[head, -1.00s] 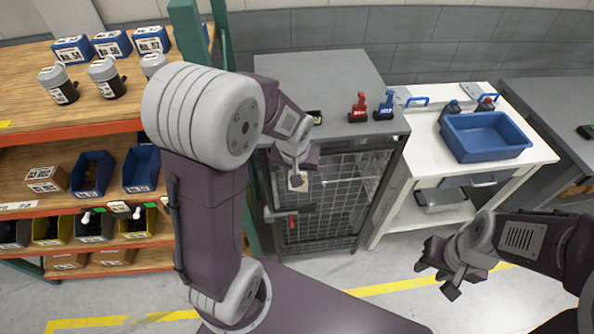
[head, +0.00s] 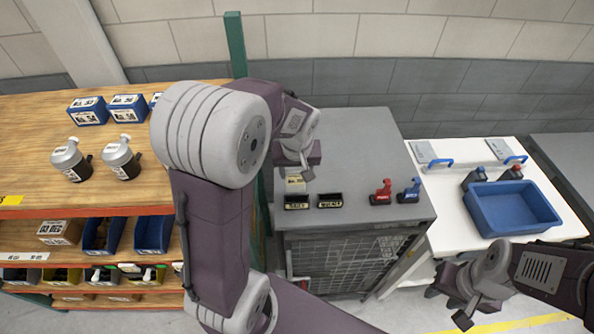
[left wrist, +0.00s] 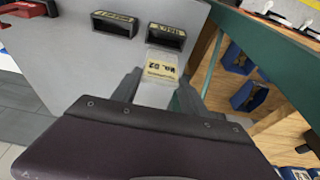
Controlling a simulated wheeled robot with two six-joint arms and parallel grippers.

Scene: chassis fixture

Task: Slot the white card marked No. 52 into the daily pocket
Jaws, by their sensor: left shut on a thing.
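My left gripper (head: 297,174) is shut on the white card (head: 295,185), which also shows in the left wrist view (left wrist: 160,70) between the two fingers. The card has a printed yellowish band; its number is too small to read surely. It appears just behind or above the daily pocket (head: 297,202), a small black holder with a pale label on the grey cabinet top. In the left wrist view the card's far edge lies close to this pocket (left wrist: 165,38); I cannot tell whether they touch. My right gripper (head: 448,306) is open and empty at the lower right.
A second black pocket (head: 330,201) stands just right of the daily one. Red (head: 381,192) and blue (head: 409,190) tools stand further right on the grey cabinet (head: 360,150). A white bench holds a blue bin (head: 512,208). A green post (head: 237,45) and stocked shelves are left.

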